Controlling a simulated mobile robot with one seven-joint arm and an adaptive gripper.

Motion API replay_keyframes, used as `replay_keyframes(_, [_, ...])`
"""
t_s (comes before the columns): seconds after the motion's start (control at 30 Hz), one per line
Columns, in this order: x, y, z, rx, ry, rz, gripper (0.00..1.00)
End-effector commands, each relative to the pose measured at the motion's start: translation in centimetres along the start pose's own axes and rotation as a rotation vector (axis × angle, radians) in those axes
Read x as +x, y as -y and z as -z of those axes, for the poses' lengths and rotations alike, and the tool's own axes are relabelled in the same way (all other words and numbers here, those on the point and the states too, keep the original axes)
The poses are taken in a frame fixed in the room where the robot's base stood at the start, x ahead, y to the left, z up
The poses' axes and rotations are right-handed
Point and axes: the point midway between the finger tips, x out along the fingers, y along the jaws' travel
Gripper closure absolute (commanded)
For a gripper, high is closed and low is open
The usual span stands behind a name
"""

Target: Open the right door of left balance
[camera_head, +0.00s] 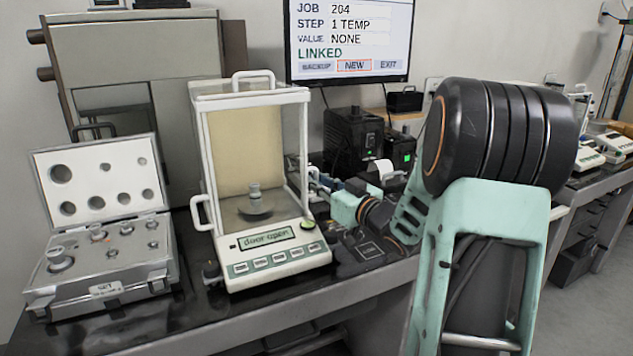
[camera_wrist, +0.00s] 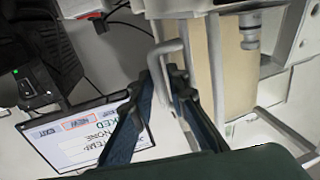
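The left balance (camera_head: 278,262) stands on the dark bench with a glass draft shield. Its display reads "door open". A metal weight (camera_head: 255,192) is on its pan and also shows in the wrist view (camera_wrist: 250,30). My gripper (camera_head: 313,180) is at the shield's right side, partly hidden in the head view. In the wrist view a pale U-shaped door handle (camera_wrist: 168,47) lies at my fingertips (camera_wrist: 163,68). One leg of the handle appears to pass between the fingers, which are close together. I cannot tell whether they press on it. The right door's exact position is unclear.
An open weight case (camera_head: 105,270) stands left of the balance. A monitor (camera_head: 348,42) hangs behind it and shows tilted in the wrist view (camera_wrist: 85,135). Black devices (camera_head: 352,140) and a small printer (camera_head: 384,172) stand behind my arm. Another bench with balances is at the far right.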

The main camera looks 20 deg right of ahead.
Motion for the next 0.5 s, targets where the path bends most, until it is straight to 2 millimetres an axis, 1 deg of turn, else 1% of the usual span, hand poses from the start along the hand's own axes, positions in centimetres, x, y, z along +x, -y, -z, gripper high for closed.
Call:
replay_keyframes(0.17, [0.0, 0.0, 0.0, 0.0, 0.0, 0.0, 0.85])
replay_keyframes(0.27, [-0.5, 0.0, 0.0, -0.001, 0.0, -0.001, 0.85])
replay_keyframes(0.37, [-1.7, -0.1, 0.1, -0.002, 0.0, -0.002, 0.85])
replay_keyframes(0.5, [-4.5, -0.2, 0.1, -0.002, 0.001, -0.005, 0.85])
